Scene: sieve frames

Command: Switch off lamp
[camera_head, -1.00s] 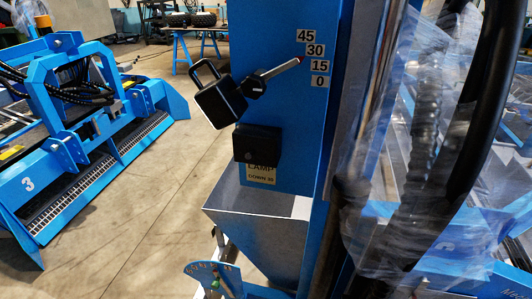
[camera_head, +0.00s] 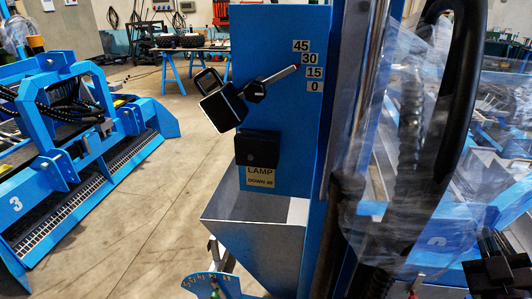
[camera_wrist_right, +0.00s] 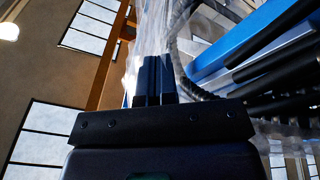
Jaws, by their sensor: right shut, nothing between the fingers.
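A black switch box (camera_head: 257,148) sits on the blue post (camera_head: 285,120), with a yellowish label (camera_head: 261,178) reading LAMP and DOWN just below it. I cannot make out the switch's position on the dark box. Above it, a black lever with a square black head (camera_head: 223,106) has a grey rod (camera_head: 281,74) with a red tip, pointing between the marks 30 and 15. My right gripper (camera_head: 493,262) is at the lower right, well apart from the switch box. In the right wrist view its fingers (camera_wrist_right: 155,80) are together and empty. My left gripper is not in view.
A grey metal hopper (camera_head: 255,225) stands below the box. Clear plastic wrap and black hoses (camera_head: 465,100) hang between my right gripper and the post. A blue machine marked 3 (camera_head: 75,160) stands at left. The floor (camera_head: 140,220) between is clear.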

